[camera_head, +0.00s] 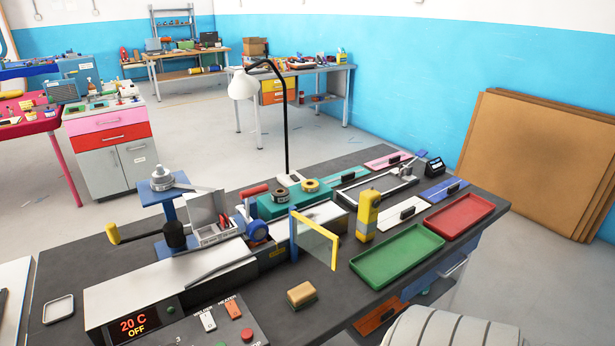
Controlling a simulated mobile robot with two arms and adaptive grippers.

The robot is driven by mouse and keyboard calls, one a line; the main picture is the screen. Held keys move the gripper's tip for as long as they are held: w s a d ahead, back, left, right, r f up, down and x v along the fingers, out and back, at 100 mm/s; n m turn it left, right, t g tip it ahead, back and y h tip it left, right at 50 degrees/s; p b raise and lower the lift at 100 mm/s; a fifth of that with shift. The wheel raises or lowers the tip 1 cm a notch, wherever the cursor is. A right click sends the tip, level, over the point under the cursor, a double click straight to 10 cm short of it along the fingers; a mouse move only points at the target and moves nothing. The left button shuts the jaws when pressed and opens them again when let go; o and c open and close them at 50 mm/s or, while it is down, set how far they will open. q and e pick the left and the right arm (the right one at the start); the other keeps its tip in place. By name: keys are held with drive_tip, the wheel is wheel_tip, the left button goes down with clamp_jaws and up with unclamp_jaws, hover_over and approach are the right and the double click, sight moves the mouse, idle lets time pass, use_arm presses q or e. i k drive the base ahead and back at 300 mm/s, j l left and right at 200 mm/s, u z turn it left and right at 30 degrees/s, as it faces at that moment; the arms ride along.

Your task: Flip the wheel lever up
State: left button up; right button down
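A bench-top machine with a long grey body (160,287) stands on the dark workbench. A blue wheel (257,231) sits at its middle, with a lever with a red grip (254,190) just above it. A lever with a yellow grip (113,233) sticks out to the left from a black knob. A thin dark bar (216,265) slants over the machine's top. I cannot tell for sure which of these is the wheel lever. Neither gripper is in view. A pale rounded part at the lower right looks like my own arm.
A clear guard with blue and yellow edges (329,250) stands right of the wheel. Near it are a yellow device (368,214), a green tray (397,255), a red tray (459,216), a sponge (301,294) and a lamp (243,85). The display (134,326) reads "20 C OFF".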

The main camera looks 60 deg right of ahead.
sight(240, 209)
drive_tip(key=l, duration=0.55)
drive_tip(key=k+l+u, duration=0.1)
drive_tip(key=l, duration=0.4)
drive_tip(key=k+l, duration=0.1)
drive_tip(key=l, duration=0.45)
drive_tip(key=l+u, duration=0.1)
drive_tip(key=l, duration=0.4)
drive_tip(key=k+l, duration=0.15)
drive_tip(key=l, duration=0.4)
drive_tip(key=k+l+u, duration=0.1)
drive_tip(key=l, duration=0.4)
